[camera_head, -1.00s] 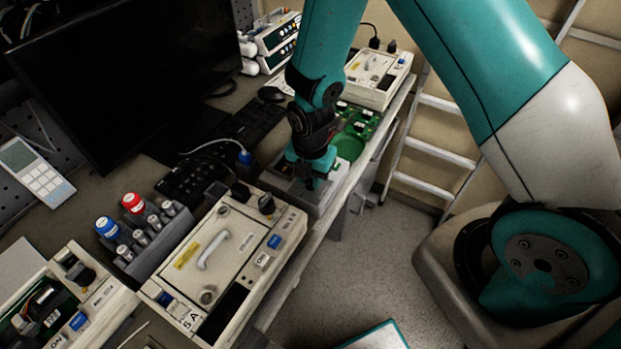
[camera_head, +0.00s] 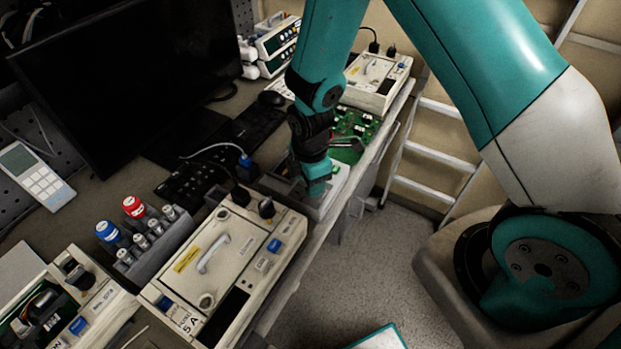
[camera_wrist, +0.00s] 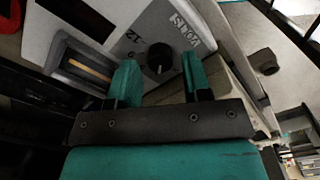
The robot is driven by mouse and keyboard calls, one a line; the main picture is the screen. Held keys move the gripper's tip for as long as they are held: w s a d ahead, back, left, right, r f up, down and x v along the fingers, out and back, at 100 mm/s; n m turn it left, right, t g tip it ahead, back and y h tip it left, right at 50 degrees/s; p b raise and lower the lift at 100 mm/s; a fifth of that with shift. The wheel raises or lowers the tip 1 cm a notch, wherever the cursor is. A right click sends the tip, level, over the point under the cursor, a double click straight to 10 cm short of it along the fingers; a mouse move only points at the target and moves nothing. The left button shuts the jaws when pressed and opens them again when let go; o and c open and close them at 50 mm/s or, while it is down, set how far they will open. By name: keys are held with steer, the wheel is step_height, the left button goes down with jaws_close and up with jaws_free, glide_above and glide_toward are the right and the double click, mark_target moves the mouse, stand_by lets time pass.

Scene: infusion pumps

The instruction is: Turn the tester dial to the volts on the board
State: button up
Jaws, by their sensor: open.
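The tester in the wrist view is a light grey box (camera_wrist: 125,22) with a dark display (camera_wrist: 80,14) and printed letters and numbers. Its round black dial (camera_wrist: 159,55) lies between the tips of my gripper (camera_wrist: 159,66). The jaws are apart, one finger on each side of the dial; I cannot tell whether they touch it. The dial's pointer setting is not clear. In the head view my gripper (camera_head: 317,189) points down over the tester, largely hiding it. The green circuit board (camera_head: 352,122) lies just behind; any volts marking is unreadable there.
A cream pump with a handle (camera_head: 232,252) stands in front of the tester, and another (camera_head: 375,80) stands behind the board. Red and blue-capped bottles (camera_head: 122,222) sit in a rack at left. A black monitor (camera_head: 110,85) stands behind the keyboard.

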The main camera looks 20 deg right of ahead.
steer(key=shift+r+p, duration=2.6)
steer(key=shift+r, duration=0.85)
